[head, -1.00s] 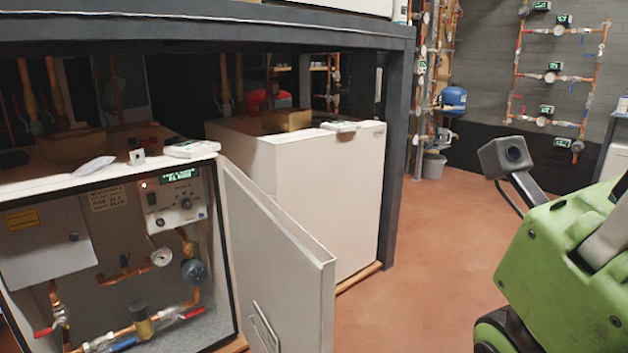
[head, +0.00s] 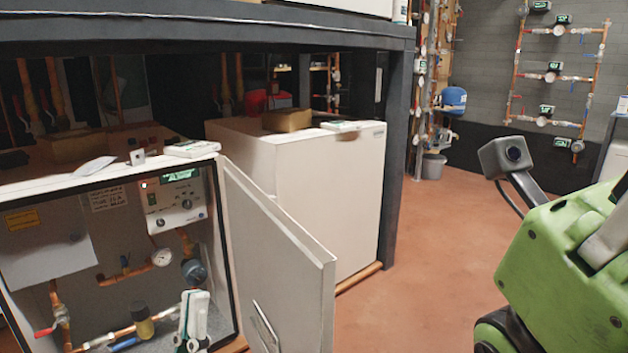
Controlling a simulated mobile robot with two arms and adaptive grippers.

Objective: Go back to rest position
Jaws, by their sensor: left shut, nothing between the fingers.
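My left gripper (head: 195,298) shows at the bottom of the head view as a white and dark shape. It is shut and empty. It appears in front of the lower pipes of the open heat pump cabinet (head: 228,255), hiding part of them; I cannot tell whether it touches anything. My right gripper is not in view; a green part of my own body fills the right edge.
The cabinet's white door (head: 285,250) stands open to the right of the gripper. A second white unit (head: 330,190) is behind it under a dark frame (head: 397,150). The reddish floor (head: 430,250) is clear.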

